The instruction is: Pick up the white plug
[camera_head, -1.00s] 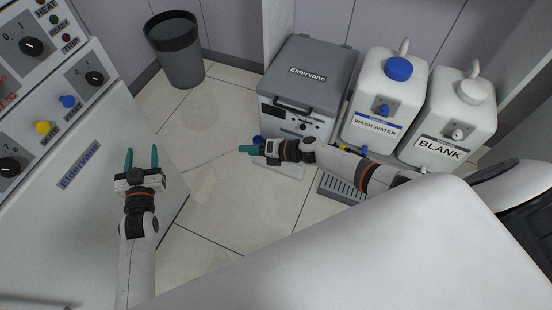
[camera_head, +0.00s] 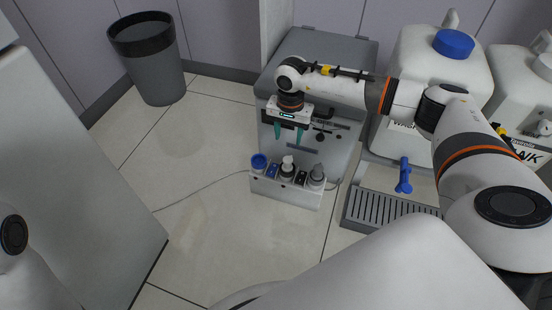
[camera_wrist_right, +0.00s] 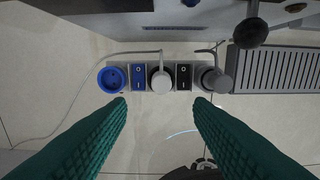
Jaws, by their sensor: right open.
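The white plug (camera_head: 287,165) stands in the middle socket of a socket box (camera_head: 285,192) on the floor, in front of a grey unit. In the right wrist view the white plug (camera_wrist_right: 161,82) appears round, between a blue switch and a black switch, with its cable running behind. My right gripper (camera_head: 288,138) is open and empty, fingers pointing down, above the plug and apart from it. In the right wrist view the plug lies beyond and between the two green fingertips (camera_wrist_right: 160,108). My left gripper is out of view; only part of my left arm shows.
The socket box has an empty blue socket (camera_wrist_right: 112,79) at left and a grey plug (camera_wrist_right: 216,80) at right. The grey unit (camera_head: 325,75) stands close behind. A grated tray (camera_head: 390,210) and white canisters are at right.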

